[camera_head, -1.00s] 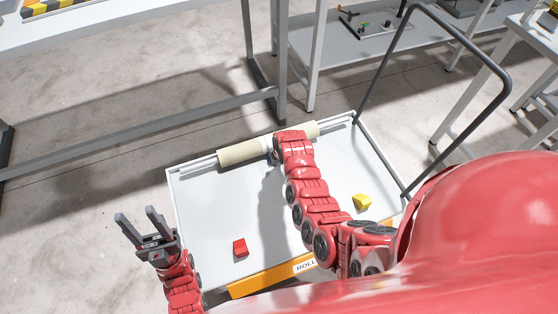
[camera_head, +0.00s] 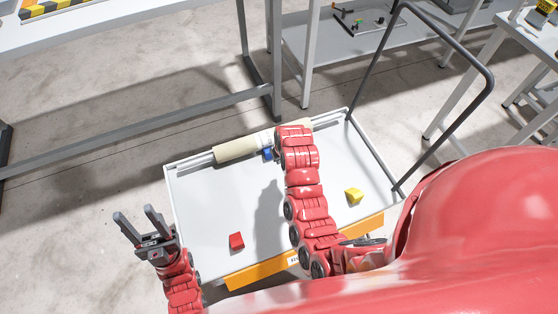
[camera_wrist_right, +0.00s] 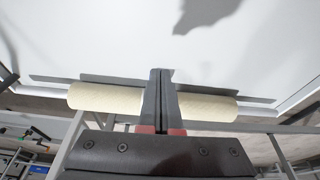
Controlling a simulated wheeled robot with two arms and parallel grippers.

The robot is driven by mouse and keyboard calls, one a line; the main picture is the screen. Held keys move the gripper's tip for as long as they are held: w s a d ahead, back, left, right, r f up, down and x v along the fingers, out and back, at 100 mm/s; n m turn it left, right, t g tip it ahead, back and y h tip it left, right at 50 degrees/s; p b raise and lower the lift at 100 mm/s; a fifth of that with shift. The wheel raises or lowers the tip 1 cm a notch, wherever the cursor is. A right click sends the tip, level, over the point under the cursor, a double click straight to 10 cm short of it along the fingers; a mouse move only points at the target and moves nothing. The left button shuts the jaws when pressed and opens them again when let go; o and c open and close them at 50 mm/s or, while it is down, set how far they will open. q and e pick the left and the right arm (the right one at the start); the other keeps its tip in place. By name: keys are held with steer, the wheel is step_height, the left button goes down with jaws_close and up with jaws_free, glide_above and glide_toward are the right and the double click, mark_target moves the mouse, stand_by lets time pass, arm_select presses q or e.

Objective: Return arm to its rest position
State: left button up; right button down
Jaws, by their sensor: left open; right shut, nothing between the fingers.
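My right arm (camera_head: 305,190) reaches over the white cart top toward a cream roll (camera_head: 236,149) on a rod along the far edge. Its gripper is hidden behind the arm in the head view. In the right wrist view my right gripper (camera_wrist_right: 162,72) is shut and empty, its fingers passing in front of the cream roll (camera_wrist_right: 105,98). I cannot tell whether they touch it. My left gripper (camera_head: 134,213) is open and empty, just left of the cart.
The white cart (camera_head: 215,205) carries a red block (camera_head: 236,241) and a yellow block (camera_head: 354,196). A small blue piece (camera_head: 268,154) shows beside the right arm's end. A dark handle (camera_head: 489,80) rises at right. Tables stand beyond; floor is clear at left.

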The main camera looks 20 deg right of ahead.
steer(key=shift+r, duration=0.4)
